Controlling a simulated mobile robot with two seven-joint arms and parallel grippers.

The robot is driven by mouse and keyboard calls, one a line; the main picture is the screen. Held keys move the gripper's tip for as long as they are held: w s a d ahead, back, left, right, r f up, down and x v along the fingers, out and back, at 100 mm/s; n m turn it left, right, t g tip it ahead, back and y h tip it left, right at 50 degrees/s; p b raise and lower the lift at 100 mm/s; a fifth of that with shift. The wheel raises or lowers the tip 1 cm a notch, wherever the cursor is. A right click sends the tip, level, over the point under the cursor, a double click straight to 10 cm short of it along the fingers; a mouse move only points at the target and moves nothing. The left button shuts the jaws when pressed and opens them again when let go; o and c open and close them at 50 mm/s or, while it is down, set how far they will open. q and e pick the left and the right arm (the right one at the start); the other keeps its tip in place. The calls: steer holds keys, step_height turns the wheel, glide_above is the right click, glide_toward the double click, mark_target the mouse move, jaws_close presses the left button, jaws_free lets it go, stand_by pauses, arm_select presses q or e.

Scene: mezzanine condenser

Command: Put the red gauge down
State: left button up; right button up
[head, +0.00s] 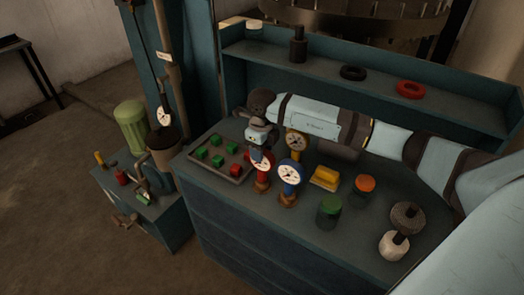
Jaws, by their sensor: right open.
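The red gauge (262,184) stands upright on the blue bench top, with its white dial facing me and a brass base underneath. My right gripper (259,150) is open just above and behind the dial, very close to it; I cannot tell whether they touch. A blue gauge (290,174) stands upright just to the right of the red one. A yellow gauge (296,142) stands behind them, partly hidden by my right arm. My left gripper is not in view.
A tray (230,180) with green and red blocks lies left of the gauges. To the right are a yellow block (325,176), a green-topped jar (329,207), an orange-topped jar (364,186) and two knobbed weights (394,244). The bench's front strip (245,205) is clear.

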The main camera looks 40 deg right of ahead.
step_height(320, 180, up, 11)
steer(key=b, duration=0.2)
steer(key=s+a+f+m+t+y, duration=0.1)
steer(key=s+a+f+m+y, duration=0.1)
steer(key=s+a+y, duration=0.5)
steer(key=a+f+m+t+y, duration=0.1)
steer(key=a+f+m+y, duration=0.2)
steer(key=a+y, duration=0.55)
steer(key=s+a+f+m+t+y, duration=0.15)
steer(key=s+a+y, duration=0.25)
steer(key=a, duration=0.7)
steer(key=s+d+f+m+t+h, duration=0.25)
steer(key=f+m+t+h, duration=0.4)
steer(key=m, duration=0.45)
steer(key=s+d+f+m+t+h, duration=0.1)
steer(key=d+f+m+t+h, duration=0.5)
steer(key=m, duration=0.6)
steer(key=s+f+m+g+h, duration=0.3)
steer(key=s+f+m+g, duration=0.2)
steer(key=s+f+m, duration=0.3)
steer(key=s+f, duration=0.4)
steer(key=shift+s+d+h, duration=0.3)
steer(key=shift+d+h, duration=0.1)
